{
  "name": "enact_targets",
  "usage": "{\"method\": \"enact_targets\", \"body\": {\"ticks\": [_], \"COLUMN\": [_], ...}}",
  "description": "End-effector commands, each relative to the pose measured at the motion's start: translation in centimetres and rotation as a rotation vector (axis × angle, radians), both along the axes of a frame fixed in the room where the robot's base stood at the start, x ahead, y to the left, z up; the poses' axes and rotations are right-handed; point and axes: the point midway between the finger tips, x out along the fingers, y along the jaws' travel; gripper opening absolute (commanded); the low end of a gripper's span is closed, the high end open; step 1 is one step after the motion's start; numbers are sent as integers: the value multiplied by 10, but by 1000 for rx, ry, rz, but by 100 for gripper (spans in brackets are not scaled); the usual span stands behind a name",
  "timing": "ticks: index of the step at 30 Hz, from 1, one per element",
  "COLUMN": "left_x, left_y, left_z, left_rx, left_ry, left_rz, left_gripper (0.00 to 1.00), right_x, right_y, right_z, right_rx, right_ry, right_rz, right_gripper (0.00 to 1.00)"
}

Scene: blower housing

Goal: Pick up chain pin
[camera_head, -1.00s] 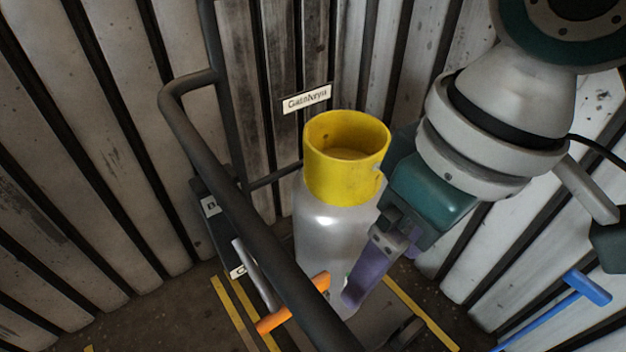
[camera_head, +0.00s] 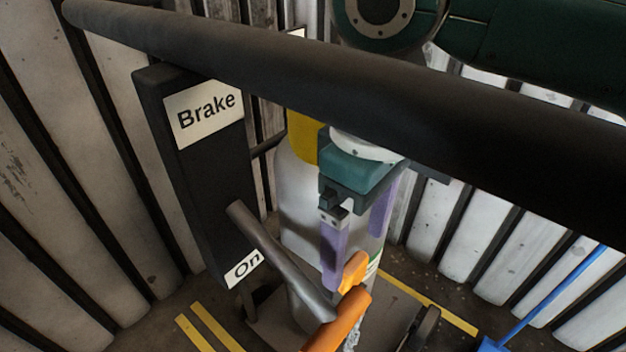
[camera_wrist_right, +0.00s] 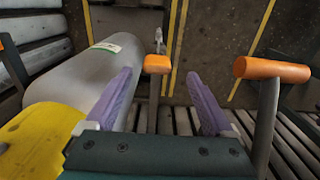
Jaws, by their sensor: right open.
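The chain pin shows as a small orange grip (camera_head: 354,270) low in front of the grey cylinder (camera_head: 300,200), with a bit of pale chain below. In the right wrist view the orange grip (camera_wrist_right: 157,63) sits ahead, between the fingertips in the picture, with chain beyond it. My right gripper (camera_head: 356,258) is open, its two purple fingers pointing down beside the cylinder, just above the pin in the head view. The fingers (camera_wrist_right: 160,76) hold nothing in the wrist view. Whether they reach around the pin I cannot tell. My left gripper is not in view.
A thick dark handle bar crosses the head view in front of my right arm. A brake plate (camera_head: 205,190) has a grey lever with an orange end (camera_head: 340,325), close to the pin; that end also shows in the wrist view (camera_wrist_right: 272,71). A blue tool (camera_head: 550,300) stands at right.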

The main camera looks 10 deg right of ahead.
Motion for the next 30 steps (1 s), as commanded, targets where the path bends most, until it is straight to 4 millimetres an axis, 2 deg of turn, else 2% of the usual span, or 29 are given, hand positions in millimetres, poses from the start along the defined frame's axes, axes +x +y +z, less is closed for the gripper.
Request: {"method": "enact_targets", "body": {"ticks": [3,7,15,30], "left_x": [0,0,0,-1], "left_y": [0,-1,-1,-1], "left_z": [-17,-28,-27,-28], "left_rx": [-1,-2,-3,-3], "left_ry": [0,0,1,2], "left_rz": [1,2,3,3], "left_gripper": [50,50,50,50], "right_x": [2,3,3,3], "right_y": [-2,-3,-3,-3], "right_z": [-22,-42,-45,-45], "right_rx": [-2,-1,-2,0], "right_ry": [1,0,-1,-1], "right_rz": [-1,-1,0,0], "right_gripper": [88,88,88,32]}}
